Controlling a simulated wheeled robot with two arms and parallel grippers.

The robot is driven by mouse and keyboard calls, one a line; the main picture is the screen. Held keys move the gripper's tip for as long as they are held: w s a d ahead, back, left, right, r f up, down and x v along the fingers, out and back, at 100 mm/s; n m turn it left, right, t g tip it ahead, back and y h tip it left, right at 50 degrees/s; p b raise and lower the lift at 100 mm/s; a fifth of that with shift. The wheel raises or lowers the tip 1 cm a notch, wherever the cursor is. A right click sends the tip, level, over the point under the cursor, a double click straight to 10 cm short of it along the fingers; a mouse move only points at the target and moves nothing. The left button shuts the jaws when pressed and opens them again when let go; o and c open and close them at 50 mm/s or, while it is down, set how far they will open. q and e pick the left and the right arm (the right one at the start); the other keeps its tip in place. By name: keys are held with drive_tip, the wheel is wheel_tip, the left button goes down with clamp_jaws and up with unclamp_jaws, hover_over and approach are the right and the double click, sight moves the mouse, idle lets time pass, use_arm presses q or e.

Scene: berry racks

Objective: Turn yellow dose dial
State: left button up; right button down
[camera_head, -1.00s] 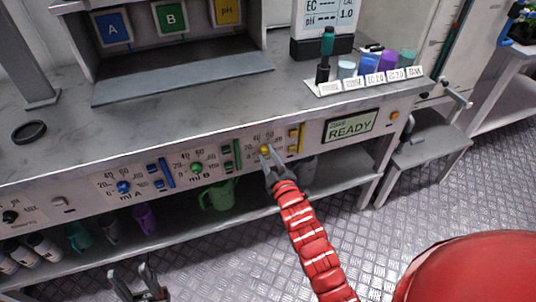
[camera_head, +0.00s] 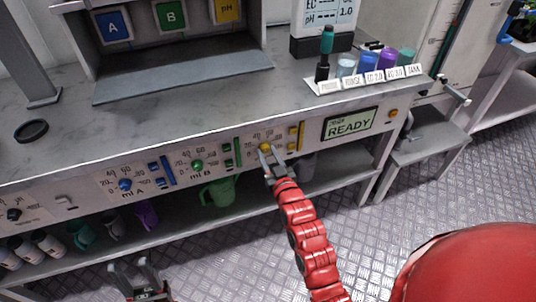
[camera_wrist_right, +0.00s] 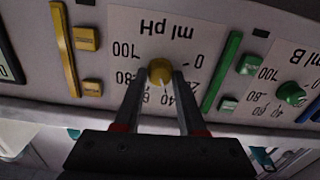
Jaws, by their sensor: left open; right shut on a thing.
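The yellow dose dial (camera_head: 265,147) is on the front panel, left of the READY screen. In the right wrist view the yellow dial (camera_wrist_right: 160,72) sits between the fingertips, below the upside-down label "ml pH" with a number scale around it. My right gripper (camera_head: 268,154) is shut on the dial, one finger on each side; it also shows in the right wrist view (camera_wrist_right: 160,78). The dial's white pointer mark shows on its lower side in that view. My left gripper (camera_head: 135,268) is open and empty, low at the left, away from the panel.
The blue dial (camera_head: 125,185) and green dial (camera_head: 197,166) are further left on the panel. Yellow buttons (camera_wrist_right: 90,38) and a yellow bar stand beside the pH dial. Jugs such as the green one (camera_head: 218,193) stand on the shelf below. Labelled cups (camera_head: 368,62) stand on the counter.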

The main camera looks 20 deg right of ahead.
drive_tip(key=shift+f+m, duration=0.1)
drive_tip(key=shift+m, duration=0.3)
drive_tip(key=c, duration=0.5)
unclamp_jaws()
drive_tip(key=shift+s, duration=0.1)
drive_tip(key=s, duration=1.7)
drive_tip(key=shift+s+d, duration=0.15)
drive_tip(key=shift+d, duration=0.1)
drive_tip(key=shift+p, duration=0.3)
